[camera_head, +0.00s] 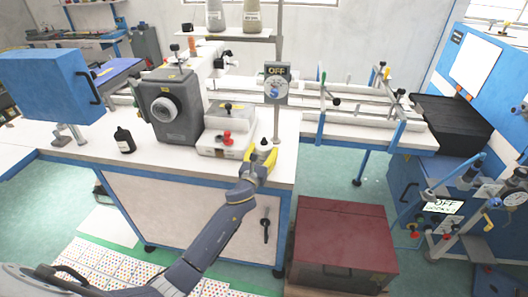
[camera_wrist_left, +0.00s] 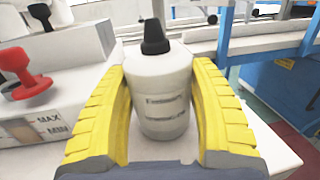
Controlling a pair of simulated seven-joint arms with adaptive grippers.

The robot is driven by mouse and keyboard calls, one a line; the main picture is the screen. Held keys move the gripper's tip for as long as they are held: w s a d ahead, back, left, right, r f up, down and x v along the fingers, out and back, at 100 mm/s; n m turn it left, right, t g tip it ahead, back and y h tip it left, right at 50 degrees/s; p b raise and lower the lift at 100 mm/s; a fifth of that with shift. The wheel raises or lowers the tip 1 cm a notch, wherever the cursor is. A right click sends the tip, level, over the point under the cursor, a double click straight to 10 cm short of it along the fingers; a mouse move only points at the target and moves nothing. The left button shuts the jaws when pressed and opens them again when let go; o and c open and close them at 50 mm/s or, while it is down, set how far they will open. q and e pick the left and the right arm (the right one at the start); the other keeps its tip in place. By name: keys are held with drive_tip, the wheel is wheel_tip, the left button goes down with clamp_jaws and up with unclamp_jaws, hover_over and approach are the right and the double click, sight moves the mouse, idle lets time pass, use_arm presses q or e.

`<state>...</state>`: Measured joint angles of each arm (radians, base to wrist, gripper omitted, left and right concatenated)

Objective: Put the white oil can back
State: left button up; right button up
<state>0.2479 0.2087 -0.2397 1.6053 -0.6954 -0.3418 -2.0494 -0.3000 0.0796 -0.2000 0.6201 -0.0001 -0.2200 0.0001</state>
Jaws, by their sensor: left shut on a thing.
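The white oil can (camera_wrist_left: 160,95) stands upright between the yellow fingers of my left gripper (camera_wrist_left: 160,120) in the left wrist view. It has a black nozzle and dark lettering. In the head view my left gripper (camera_head: 261,160) is at the right end of the white bench top, shut on the can. There the can is mostly hidden by the gripper, with its black tip (camera_head: 264,142) showing above. I cannot tell whether its base touches the bench. My right gripper is not in view.
A white box with a red knob (camera_head: 227,138) stands just left of the gripper, its MAX and MIN marks showing in the left wrist view. A black bottle (camera_head: 124,140) stands farther left on the bench (camera_head: 180,165). The OFF sign post (camera_head: 277,125) rises close behind the gripper.

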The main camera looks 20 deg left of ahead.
use_arm(q)
drive_tip(key=o, duration=1.5)
drive_tip(key=shift+f, duration=0.1)
